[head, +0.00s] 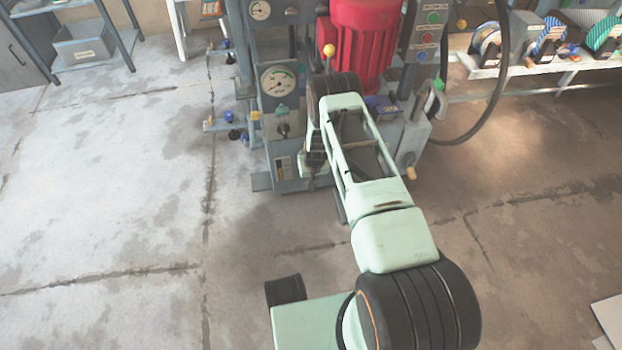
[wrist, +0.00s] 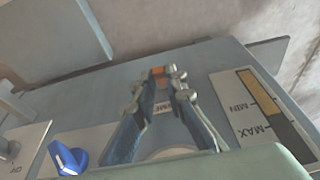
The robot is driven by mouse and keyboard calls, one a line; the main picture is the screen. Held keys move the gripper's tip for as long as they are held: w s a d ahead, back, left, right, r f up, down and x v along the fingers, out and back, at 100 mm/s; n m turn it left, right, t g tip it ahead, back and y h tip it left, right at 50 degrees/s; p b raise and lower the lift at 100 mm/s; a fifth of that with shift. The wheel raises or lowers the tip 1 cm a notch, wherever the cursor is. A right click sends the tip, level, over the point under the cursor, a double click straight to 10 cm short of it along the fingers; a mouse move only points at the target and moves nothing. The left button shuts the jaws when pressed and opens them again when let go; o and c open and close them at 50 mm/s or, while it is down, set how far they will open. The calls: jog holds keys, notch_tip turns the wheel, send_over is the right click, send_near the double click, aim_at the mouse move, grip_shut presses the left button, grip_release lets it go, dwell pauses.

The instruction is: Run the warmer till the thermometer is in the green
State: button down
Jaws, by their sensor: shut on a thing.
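My gripper (wrist: 168,82) has its fingers converged and shut on a small orange-brown part (wrist: 158,72), over the grey panel of a machine. The fingers partly cover a label on the panel, and I cannot read it whole. A blue knob (wrist: 68,158) sits beside an OFF marking at lower left in the wrist view. In the head view, a round white dial (head: 278,80) with a green band is on the machine's front, left of my arm. I cannot tell whether it is the thermometer, nor read its needle. My arm largely hides the gripper in this view.
A strip marked MIN and MAX (wrist: 262,112) is right of my gripper. A red motor (head: 363,45), a second dial (head: 260,10) and a button box (head: 427,33) are on the machine. A bench with spools (head: 490,65) stands right. The floor left is clear.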

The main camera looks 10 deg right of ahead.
jog(key=c, duration=2)
grip_release()
jog(key=shift+o, duration=0.2)
jog(key=v, duration=1.2)
